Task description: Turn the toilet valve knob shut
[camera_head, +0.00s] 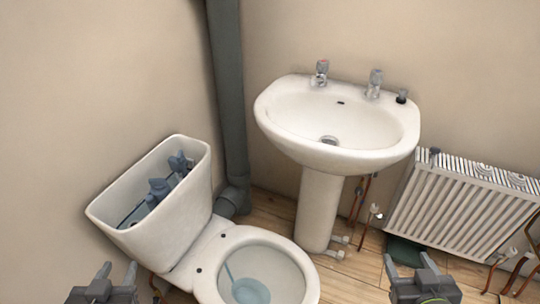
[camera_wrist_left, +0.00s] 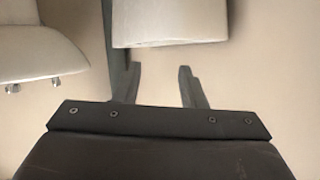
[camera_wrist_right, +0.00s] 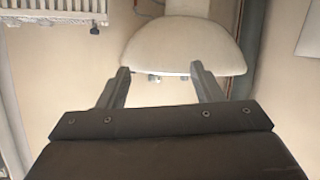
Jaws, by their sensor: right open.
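The white toilet (camera_head: 205,252) stands at the lower left of the head view, with its lidless cistern (camera_head: 190,208) against the wall and blue-grey fittings (camera_head: 158,188) inside. A thin copper pipe (camera_head: 155,289) shows partly below the cistern. I cannot make out the toilet valve knob in any view. My left gripper (camera_head: 118,268) is open and empty, left of the toilet and in front of the cistern; its fingers (camera_wrist_left: 158,67) are apart in the left wrist view, near the cistern (camera_wrist_left: 168,22). My right gripper (camera_head: 409,258) is open and empty, right of the toilet bowl.
A pedestal basin (camera_head: 388,150) with two taps stands at the back. A white radiator (camera_head: 455,220) is at the right, with copper pipes (camera_head: 528,258) by it. A dark vertical pipe (camera_head: 228,90) runs down the wall. Wooden floor (camera_head: 345,282) shows between toilet and radiator.

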